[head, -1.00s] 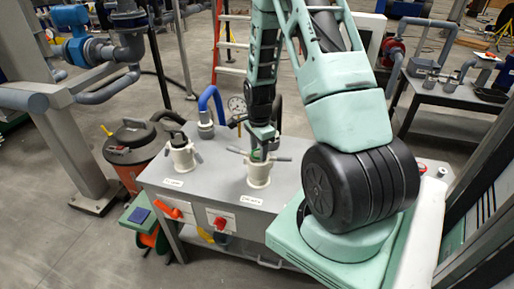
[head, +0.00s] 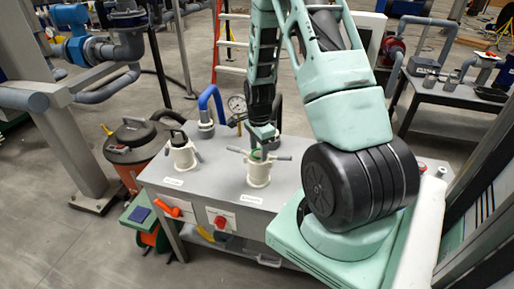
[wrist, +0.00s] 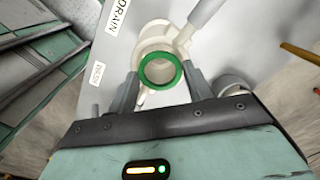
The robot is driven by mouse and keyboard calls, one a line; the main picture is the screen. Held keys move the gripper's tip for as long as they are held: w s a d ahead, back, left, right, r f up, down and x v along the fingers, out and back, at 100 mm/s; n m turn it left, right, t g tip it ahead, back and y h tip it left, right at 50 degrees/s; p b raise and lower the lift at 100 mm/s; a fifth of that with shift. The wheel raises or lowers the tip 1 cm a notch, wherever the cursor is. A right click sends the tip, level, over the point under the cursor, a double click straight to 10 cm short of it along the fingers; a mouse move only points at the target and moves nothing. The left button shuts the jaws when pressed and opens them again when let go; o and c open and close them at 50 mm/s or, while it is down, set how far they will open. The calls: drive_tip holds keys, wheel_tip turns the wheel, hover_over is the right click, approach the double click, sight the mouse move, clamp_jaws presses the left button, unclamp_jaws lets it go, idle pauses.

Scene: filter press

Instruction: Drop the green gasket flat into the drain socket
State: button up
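The green gasket (wrist: 160,70) is a ring between the two fingertips of my gripper (wrist: 161,77), which appear to touch it on both sides. In the head view the gasket (head: 257,154) shows as a bit of green at the mouth of the cream drain socket (head: 258,174), under my gripper (head: 266,145). In the wrist view the socket (wrist: 150,40) lies behind the gasket, which overlaps its near side and looks off-centre. I cannot tell whether the gasket touches the rim. Side handles stick out from the socket.
A second cream socket (head: 182,157) with a black top stands left on the grey bench (head: 222,160). A blue hooked pipe (head: 209,105) and a gauge (head: 237,104) stand behind. A red switch (head: 221,222) and an orange handle (head: 167,208) are on the front.

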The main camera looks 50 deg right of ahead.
drive_tip(key=o, duration=0.3)
wheel_tip(320, 180, up, 18)
drive_tip(key=shift+f+b, duration=0.25)
drive_tip(key=shift+b, duration=0.15)
